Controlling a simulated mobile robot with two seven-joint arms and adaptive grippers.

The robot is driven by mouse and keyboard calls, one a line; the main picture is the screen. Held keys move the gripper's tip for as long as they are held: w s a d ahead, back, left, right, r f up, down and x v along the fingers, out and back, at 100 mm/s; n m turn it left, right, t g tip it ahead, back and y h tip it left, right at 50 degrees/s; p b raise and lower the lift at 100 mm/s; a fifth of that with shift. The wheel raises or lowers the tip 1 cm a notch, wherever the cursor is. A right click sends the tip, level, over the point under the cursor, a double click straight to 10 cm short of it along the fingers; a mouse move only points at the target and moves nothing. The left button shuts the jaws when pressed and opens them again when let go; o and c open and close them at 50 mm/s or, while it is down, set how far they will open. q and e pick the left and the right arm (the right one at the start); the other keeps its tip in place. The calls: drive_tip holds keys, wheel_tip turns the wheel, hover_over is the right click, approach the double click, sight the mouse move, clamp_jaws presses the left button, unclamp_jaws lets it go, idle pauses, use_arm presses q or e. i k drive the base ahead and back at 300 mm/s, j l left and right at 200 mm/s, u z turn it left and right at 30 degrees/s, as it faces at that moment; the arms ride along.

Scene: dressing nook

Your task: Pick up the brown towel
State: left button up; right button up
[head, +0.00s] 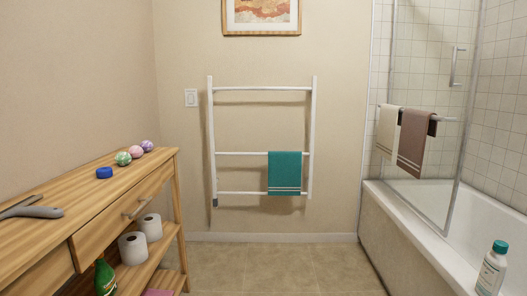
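The brown towel (412,142) hangs folded over a metal bar on the glass bath screen at the right, with light stripes near its lower edge. A cream towel (388,132) hangs on the same bar just left of it. Part of a darker brown fold shows behind the bar at the brown towel's right side. Neither of my grippers is in view.
A bathtub (405,225) stands below the towels, with a bottle (492,268) on its near rim. A wooden console (90,190) with small items, including a grey tool (30,210), lines the left. A white rack (212,140) holds a teal towel (284,172). The middle floor is clear.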

sight(416, 124)
drive_tip(key=z, duration=3.35)
drive_tip(key=j+z, duration=0.55)
drive_tip(key=z, duration=0.15)
drive_tip(key=k+j+z, duration=0.15)
drive_tip(key=z, duration=0.2)
drive_tip(key=k+j+z, duration=0.15)
drive_tip(key=j+z, duration=0.2)
drive_tip(key=k+j+z, duration=0.2)
drive_tip(key=z, duration=0.15)
drive_tip(key=k+j+z, duration=0.2)
drive_tip(key=z, duration=0.2)
drive_tip(key=k+j+z, duration=0.35)
drive_tip(key=k, duration=0.15)
drive_tip(key=k+z, duration=0.3)
drive_tip(key=k, duration=0.15)
drive_tip(key=k+j+u, duration=0.15)
drive_tip(key=k+u, duration=0.25)
drive_tip(key=k+j+u, duration=0.3)
drive_tip(key=k+u, duration=0.15)
drive_tip(key=k, duration=0.1)
